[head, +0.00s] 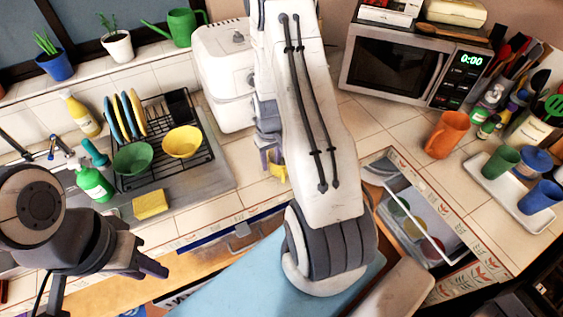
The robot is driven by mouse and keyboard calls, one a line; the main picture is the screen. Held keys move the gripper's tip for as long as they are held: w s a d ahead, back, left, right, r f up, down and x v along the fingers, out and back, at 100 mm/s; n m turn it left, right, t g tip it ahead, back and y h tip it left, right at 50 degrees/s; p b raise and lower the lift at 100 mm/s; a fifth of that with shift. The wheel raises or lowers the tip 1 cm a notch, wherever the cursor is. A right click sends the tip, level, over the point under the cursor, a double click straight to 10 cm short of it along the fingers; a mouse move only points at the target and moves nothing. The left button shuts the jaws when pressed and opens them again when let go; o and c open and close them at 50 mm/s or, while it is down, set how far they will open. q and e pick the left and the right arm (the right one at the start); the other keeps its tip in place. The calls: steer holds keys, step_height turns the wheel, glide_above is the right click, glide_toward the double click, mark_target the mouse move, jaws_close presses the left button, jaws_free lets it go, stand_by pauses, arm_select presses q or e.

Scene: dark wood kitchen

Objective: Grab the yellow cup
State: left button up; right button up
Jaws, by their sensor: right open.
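The yellow cup (279,173) stands on the tiled counter behind my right arm, and only part of it shows. My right gripper (267,148) is mostly hidden by its own forearm. The visible part of it is right at the cup, and it is open. I cannot tell whether its fingers touch the cup or surround it. My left gripper (144,262) is at the lower left, in front of the counter, away from the cup. I cannot make out the gap between its fingers.
A dish rack (165,178) with plates, a green bowl (133,158) and a yellow bowl (183,142) stands left. A white appliance (224,75) is behind my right arm. An orange mug (447,134), microwave (393,68) and open drawer (452,243) are right.

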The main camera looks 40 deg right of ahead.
steer(key=shift+f, duration=0.35)
steer(key=shift+c, duration=0.3)
jaws_close()
steer(key=shift+s, duration=0.1)
stand_by(0.9)
